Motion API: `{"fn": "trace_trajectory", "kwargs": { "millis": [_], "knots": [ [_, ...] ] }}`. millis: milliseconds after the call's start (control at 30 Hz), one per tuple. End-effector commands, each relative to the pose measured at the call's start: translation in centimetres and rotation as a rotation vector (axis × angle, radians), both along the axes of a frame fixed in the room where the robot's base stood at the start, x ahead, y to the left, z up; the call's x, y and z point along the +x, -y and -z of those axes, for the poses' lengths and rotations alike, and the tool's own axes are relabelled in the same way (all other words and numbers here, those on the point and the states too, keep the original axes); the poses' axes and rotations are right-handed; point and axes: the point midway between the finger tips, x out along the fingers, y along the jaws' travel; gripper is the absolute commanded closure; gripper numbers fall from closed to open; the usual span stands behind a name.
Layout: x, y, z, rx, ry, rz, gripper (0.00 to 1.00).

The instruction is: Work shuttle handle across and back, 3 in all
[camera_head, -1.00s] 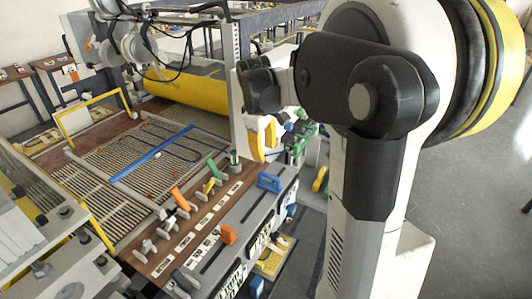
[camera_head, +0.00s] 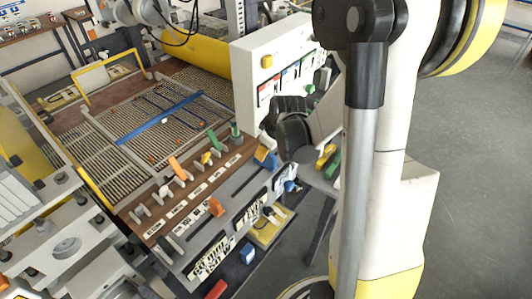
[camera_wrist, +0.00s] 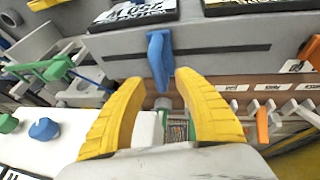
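A blue handle (camera_head: 265,158) stands at the right end of a long slot in the grey front panel. An orange handle (camera_head: 216,207) stands on the same panel to its left. No readable label tells which one is the shuttle handle. My gripper (camera_wrist: 158,82) is open, its two yellow fingers spread. In the wrist view the blue handle (camera_wrist: 160,58) lies just beyond and between the fingertips, with no clear contact.
Several levers, including an orange one (camera_head: 175,167), line the brown strip (camera_head: 200,185) behind the panel. A white control box (camera_head: 262,100) with coloured buttons stands right behind my wrist. The mesh bed (camera_head: 150,125) carries a blue bar (camera_head: 160,119). Open floor lies right.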

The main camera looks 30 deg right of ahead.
Motion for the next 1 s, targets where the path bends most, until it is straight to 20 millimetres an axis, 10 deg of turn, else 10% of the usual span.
{"fn": "trace_trajectory", "kwargs": {
  "millis": [467,600,1000],
  "knots": [
    [0.7,0.1,1.5,0.0,-0.001,0.0,0.62],
    [0.7,0.1,1.5,0.0,-0.001,0.0,1.0],
    [1.0,1.0,1.6,-0.001,-0.001,0.003,1.0]
  ]
}}
